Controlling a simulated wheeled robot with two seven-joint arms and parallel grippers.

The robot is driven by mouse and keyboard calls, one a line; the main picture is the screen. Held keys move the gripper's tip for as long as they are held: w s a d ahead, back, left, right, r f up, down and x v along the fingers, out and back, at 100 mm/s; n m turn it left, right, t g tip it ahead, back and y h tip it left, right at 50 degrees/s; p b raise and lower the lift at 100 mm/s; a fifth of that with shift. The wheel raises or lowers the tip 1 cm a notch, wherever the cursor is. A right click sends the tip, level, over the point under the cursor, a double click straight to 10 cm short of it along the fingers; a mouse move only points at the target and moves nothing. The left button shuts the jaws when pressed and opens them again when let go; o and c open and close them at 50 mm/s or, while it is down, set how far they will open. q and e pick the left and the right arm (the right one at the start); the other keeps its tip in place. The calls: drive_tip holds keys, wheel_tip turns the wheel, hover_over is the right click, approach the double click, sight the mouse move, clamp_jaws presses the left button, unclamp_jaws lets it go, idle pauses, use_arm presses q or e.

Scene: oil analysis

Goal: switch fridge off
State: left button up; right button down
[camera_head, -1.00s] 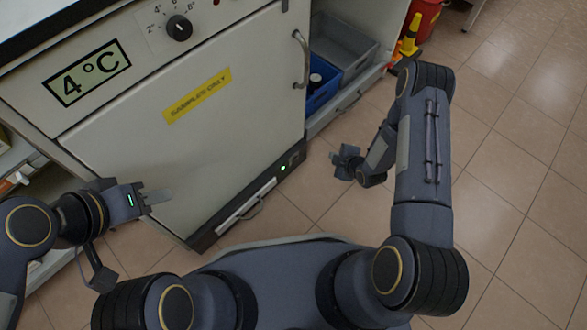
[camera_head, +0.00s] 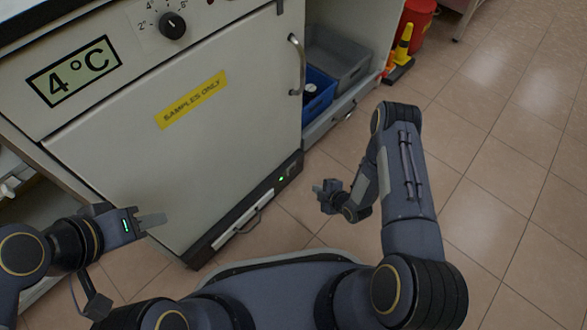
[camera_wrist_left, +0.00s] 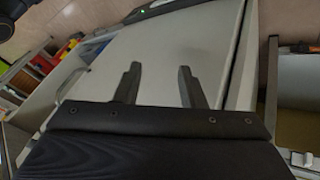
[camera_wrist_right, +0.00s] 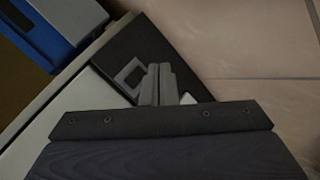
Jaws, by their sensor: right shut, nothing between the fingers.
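The white fridge (camera_head: 190,130) stands ahead with its door shut. Its black bottom strip (camera_head: 235,215) carries a lit green light (camera_head: 281,179) near the right end, which also shows in the left wrist view (camera_wrist_left: 141,14). In the right wrist view, a grey square frame (camera_wrist_right: 129,75) sits on a dark panel (camera_wrist_right: 150,50), just left of the fingertips; contact cannot be told. My right gripper (camera_head: 320,190) is shut and empty, low and right of the strip's end. My left gripper (camera_head: 152,220) is open and empty in front of the door's lower left.
A yellow cone (camera_head: 403,45) stands beyond. The floor (camera_head: 500,170) at right is clear.

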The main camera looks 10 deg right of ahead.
drive_tip(key=w+a+r, duration=0.1)
drive_tip(key=w+a, duration=0.3)
drive_tip(key=w, duration=0.2)
drive_tip(key=shift+a, duration=0.3)
idle(1.8)
drive_tip(key=shift+w+a, duration=0.25)
drive_tip(key=shift+w, duration=0.05)
drive_tip(key=shift+w+a+r, duration=0.1)
drive_tip(key=shift+w+a, duration=0.05)
drive_tip(key=shift+w, duration=0.05)
idle(0.6)
idle(0.4)
drive_tip(key=shift+s+d, duration=0.4)
drive_tip(key=shift+s, duration=0.15)
drive_tip(key=shift+s+d, duration=0.1)
drive_tip(key=s+d, duration=0.1)
drive_tip(key=s, duration=0.1)
drive_tip(key=s+d, duration=0.1)
drive_tip(key=d, duration=0.1)
drive_tip(key=shift+s+f, duration=0.4)
